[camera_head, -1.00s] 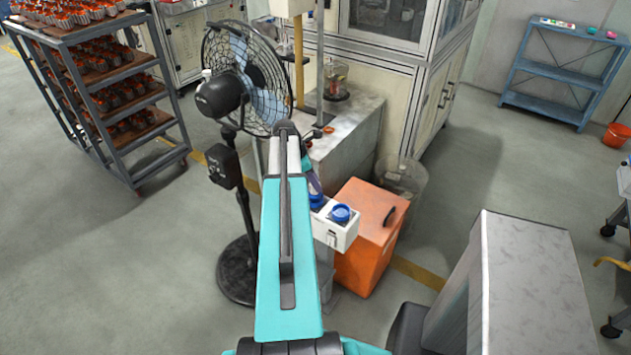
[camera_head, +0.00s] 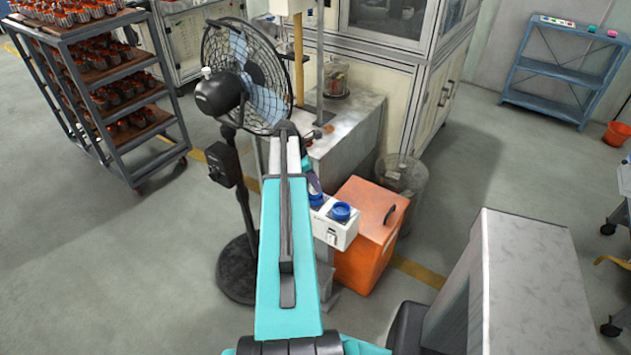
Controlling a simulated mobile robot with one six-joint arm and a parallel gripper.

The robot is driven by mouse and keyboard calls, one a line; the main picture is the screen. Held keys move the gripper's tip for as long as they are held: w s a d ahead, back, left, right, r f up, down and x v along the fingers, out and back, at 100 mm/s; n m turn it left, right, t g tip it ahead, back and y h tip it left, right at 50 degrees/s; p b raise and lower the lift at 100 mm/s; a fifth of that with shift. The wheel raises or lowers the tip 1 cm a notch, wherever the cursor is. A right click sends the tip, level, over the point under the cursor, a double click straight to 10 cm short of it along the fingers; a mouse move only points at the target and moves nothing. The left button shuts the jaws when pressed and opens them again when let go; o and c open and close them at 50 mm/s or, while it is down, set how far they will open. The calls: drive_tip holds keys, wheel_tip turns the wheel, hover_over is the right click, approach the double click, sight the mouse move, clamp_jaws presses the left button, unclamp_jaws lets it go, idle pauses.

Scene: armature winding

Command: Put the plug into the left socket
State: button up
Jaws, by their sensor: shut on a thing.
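A white socket box (camera_head: 335,232) with two blue round sockets stands beside the orange box, just right of my arm. My gripper (camera_head: 311,180) is mostly hidden behind my arm; only a small dark purplish part shows just above the left socket. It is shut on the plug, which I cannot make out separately. Whether the plug touches or sits in the left socket is hidden.
A black standing fan (camera_head: 240,80) is close on the left of my arm. An orange box (camera_head: 372,240) and a clear bin (camera_head: 403,185) stand to the right. A grey workbench (camera_head: 345,135) lies behind. A grey cabinet (camera_head: 525,280) is at front right. Open floor lies at left.

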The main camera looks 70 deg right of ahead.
drive_tip(key=o, duration=0.8)
drive_tip(key=p+v, duration=0.6)
drive_tip(key=v, duration=0.5)
drive_tip(key=shift+w+p, duration=0.1)
drive_tip(key=shift+p, duration=0.3)
idle(0.4)
idle(0.8)
